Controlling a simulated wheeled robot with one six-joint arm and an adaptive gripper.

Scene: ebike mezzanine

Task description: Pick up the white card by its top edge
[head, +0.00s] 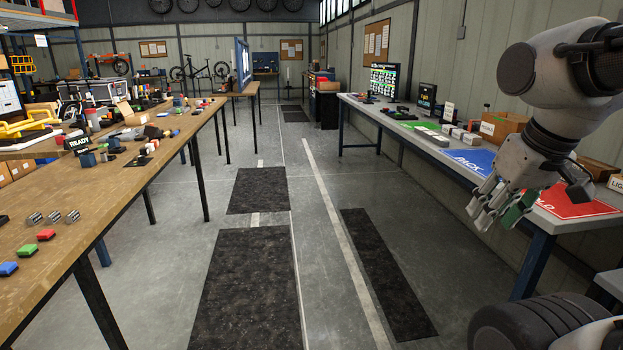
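My gripper (500,208) hangs at the right, in front of the near end of the right-hand bench, with its fingers pointing down and left. A green piece (518,210) shows at its fingers; I cannot tell whether it is part of the gripper or something held. A small white card (448,111) stands upright on the right-hand bench, farther back than my gripper and apart from it. Another white label (487,128) is on the front of a cardboard box. I cannot tell for sure which one is the task's white card.
The right-hand bench (545,223) bears a blue PACK mat (470,160), a red HOLD mat (578,202), a cardboard box (506,124), small boxes and screens. A long wooden table (130,205) with many small parts stands at the left. The aisle between, with dark floor mats (250,285), is clear.

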